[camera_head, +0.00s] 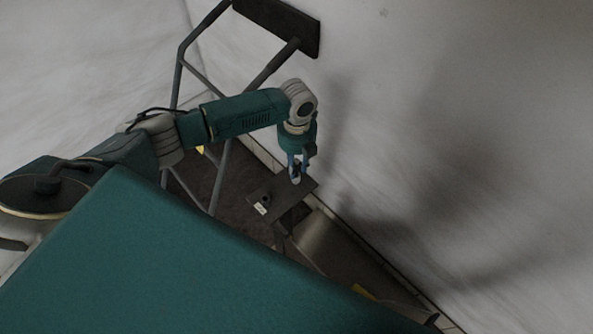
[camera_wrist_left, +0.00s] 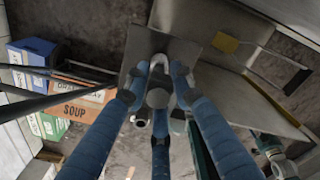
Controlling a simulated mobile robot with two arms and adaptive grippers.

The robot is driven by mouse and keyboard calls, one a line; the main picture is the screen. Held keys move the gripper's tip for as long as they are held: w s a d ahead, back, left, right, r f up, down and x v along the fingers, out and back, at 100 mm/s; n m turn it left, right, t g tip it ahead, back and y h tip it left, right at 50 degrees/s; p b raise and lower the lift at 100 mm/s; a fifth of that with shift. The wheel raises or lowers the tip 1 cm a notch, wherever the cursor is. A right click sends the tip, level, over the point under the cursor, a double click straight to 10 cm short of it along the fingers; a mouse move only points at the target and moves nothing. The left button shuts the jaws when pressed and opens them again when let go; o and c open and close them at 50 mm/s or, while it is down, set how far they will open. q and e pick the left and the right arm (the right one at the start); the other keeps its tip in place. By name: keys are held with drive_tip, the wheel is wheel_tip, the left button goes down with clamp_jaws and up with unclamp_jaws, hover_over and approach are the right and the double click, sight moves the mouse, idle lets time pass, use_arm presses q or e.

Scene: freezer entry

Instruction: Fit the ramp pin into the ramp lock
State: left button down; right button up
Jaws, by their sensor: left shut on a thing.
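My left gripper (camera_head: 297,171) points down over a dark flat plate (camera_head: 281,206) near the wall. In the left wrist view its blue fingers (camera_wrist_left: 160,85) are shut on a grey, round-topped piece (camera_wrist_left: 158,98), which I take to be the ramp pin. A pale curved loop (camera_wrist_left: 159,61) shows between the fingertips. The plate also shows in the left wrist view (camera_wrist_left: 190,50), beyond the fingers. It carries a small dark round spot (camera_head: 265,198), perhaps the ramp lock, and a white label (camera_head: 260,209). The fingers hide the pin's lower end, so I cannot tell whether it touches the plate.
A metal ramp (camera_head: 325,240) lies beside the plate along the white wall. A tubular frame (camera_head: 183,75) stands behind my left arm. In the left wrist view, a soup box (camera_wrist_left: 83,100), a blue box (camera_wrist_left: 32,55) and a green box (camera_wrist_left: 50,127) stand at left.

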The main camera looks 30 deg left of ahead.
sight(296, 161)
use_arm(q)
drive_tip(key=shift+r, duration=0.1)
use_arm(e)
drive_tip(key=shift+r, duration=0.1)
